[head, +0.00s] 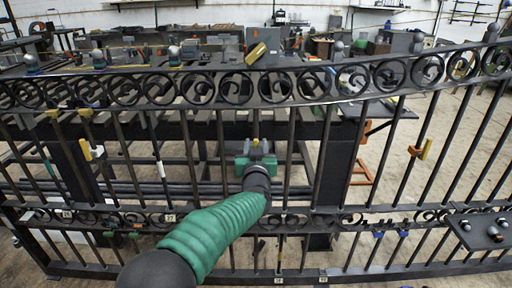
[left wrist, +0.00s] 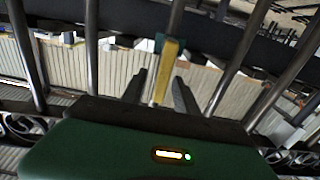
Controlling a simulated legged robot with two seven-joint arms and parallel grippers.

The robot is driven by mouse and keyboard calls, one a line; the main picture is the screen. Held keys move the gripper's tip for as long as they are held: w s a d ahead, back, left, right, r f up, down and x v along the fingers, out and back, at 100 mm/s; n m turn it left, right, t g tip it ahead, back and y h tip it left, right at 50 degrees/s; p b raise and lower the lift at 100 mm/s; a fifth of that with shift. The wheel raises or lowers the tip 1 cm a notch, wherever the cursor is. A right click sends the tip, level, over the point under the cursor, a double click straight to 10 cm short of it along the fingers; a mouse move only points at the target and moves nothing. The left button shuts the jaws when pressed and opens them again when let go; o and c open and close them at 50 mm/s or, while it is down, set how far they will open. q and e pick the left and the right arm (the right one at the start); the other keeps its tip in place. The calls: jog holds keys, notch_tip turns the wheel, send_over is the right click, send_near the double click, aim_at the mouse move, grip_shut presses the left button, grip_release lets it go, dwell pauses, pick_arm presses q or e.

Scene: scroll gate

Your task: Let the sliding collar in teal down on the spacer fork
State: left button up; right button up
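In the left wrist view the teal sliding collar (left wrist: 159,41) sits around an upright dark bar of the gate, with a long yellow tab (left wrist: 167,72) pointing down toward me. My left gripper (head: 256,150) is at this bar in the middle of the head view. Its two dark fingers in the left wrist view (left wrist: 160,88) stand apart on either side of the tab, with a visible gap at least on the left. In the head view only a small yellow end (head: 255,141) shows above the gripper; my gripper hides the rest. I cannot make out the spacer fork. My right gripper is out of view.
The gate has a scrollwork top rail (head: 230,88) and a lower scroll band. Other bars carry a white-and-yellow piece (head: 92,151), an orange-and-yellow piece (head: 420,149) and a teal-and-white piece (head: 160,168). A dark plate with grey knobs (head: 480,235) is at right. Cluttered benches stand behind.

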pick_arm(q)
grip_shut()
dwell(1.4)
